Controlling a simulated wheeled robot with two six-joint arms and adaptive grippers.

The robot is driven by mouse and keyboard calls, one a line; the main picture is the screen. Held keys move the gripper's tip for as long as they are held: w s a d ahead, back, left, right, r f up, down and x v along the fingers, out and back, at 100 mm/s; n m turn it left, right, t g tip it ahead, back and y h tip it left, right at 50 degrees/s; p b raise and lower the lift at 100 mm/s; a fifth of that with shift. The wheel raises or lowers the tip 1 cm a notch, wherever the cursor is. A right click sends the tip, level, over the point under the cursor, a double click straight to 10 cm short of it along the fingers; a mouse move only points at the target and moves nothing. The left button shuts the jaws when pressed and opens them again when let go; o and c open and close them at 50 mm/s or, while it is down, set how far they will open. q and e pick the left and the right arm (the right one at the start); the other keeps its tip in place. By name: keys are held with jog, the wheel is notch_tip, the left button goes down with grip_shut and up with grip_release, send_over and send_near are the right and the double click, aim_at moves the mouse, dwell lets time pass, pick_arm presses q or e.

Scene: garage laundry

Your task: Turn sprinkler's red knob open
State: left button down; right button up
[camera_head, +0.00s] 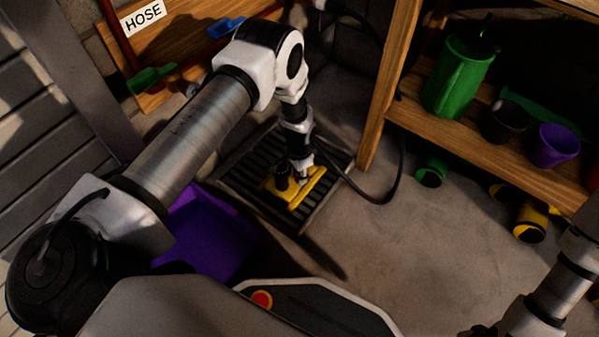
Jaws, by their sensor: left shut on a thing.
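The yellow sprinkler (314,186) lies on a dark slatted drain grate (238,172) in the floor, near the middle of the head view. My left arm reaches in from the left, and its gripper (300,178) points down onto the sprinkler, shut on part of it. I cannot see the red knob; the gripper and wrist cover part of the sprinkler, so the knob's position is unclear. My right arm shows at the lower right corner, and only a dark bit of its gripper (480,331) shows at the bottom edge.
A black hose (385,200) curves beside the grate. A purple bin (205,235) stands left of it. At right, a wooden shelf (480,150) holds a green watering can (458,80) and pots. A HOSE sign (143,17) hangs upper left.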

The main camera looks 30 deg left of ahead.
pick_arm(q)
jog(key=c, duration=0.8)
grip_release()
jog(key=shift+c, duration=0.2)
notch_tip(320, 180, up, 12)
